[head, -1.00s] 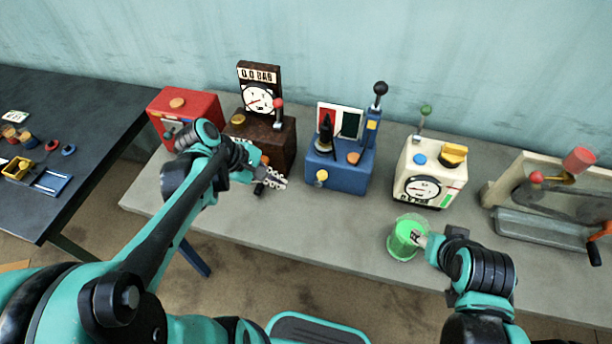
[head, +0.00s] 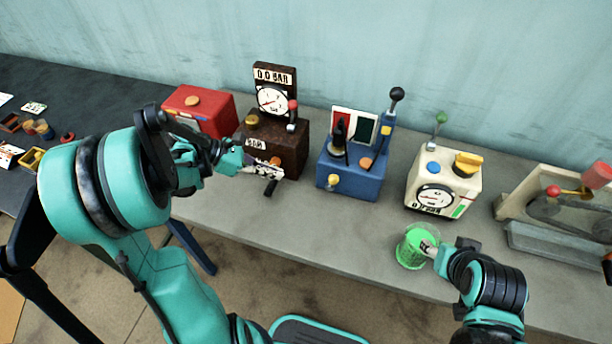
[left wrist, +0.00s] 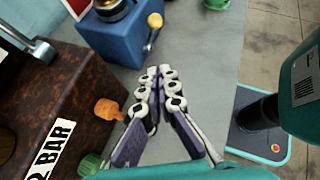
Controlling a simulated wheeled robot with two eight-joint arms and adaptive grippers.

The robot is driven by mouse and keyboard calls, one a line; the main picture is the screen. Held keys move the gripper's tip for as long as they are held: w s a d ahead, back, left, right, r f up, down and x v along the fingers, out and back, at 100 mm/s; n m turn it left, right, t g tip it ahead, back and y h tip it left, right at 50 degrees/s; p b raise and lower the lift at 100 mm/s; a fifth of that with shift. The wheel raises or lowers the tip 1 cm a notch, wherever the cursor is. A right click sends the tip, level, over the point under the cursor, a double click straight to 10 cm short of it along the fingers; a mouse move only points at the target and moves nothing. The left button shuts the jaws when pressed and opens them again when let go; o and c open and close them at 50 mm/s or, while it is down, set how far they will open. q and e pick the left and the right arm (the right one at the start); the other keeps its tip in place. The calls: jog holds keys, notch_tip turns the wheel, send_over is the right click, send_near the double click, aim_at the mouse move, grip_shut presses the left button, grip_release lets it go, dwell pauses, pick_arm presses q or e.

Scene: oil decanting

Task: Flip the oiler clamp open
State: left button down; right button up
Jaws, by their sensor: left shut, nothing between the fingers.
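A rusty brown box (head: 290,150) with a dial and a "0.0 BAR" sign stands on the grey table. A lever with a red ball (head: 293,105) rises from it; a grey metal piece (left wrist: 40,48) shows on it in the left wrist view. An orange knob (left wrist: 108,110) and a green knob (left wrist: 90,165) stick out of its side. I cannot tell which part is the oiler clamp. My left gripper (head: 280,170) is shut and empty, in front of the box; its fingertips meet in the left wrist view (left wrist: 160,72). My right gripper (head: 428,247) is at a green beaker (head: 408,250); its grip is unclear.
A red box (head: 205,112) stands to the left, a blue box (head: 350,182) and a white box (head: 425,185) to the right. A tray machine (head: 555,245) is at the far right.

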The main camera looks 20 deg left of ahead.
aim_at(332, 182)
pick_arm(q)
jog(key=w+d+r+b+x, duration=0.1)
jog(key=b+x, duration=0.3)
jog(key=x, duration=0.8)
jog(key=shift+d+r, duration=0.4)
jog(key=shift+r, duration=0.05)
jog(key=shift+w+r, duration=0.1)
jog(key=shift+d+y+p, duration=0.3)
jog(key=shift+y+p, duration=0.1)
jog(key=shift+p, duration=0.05)
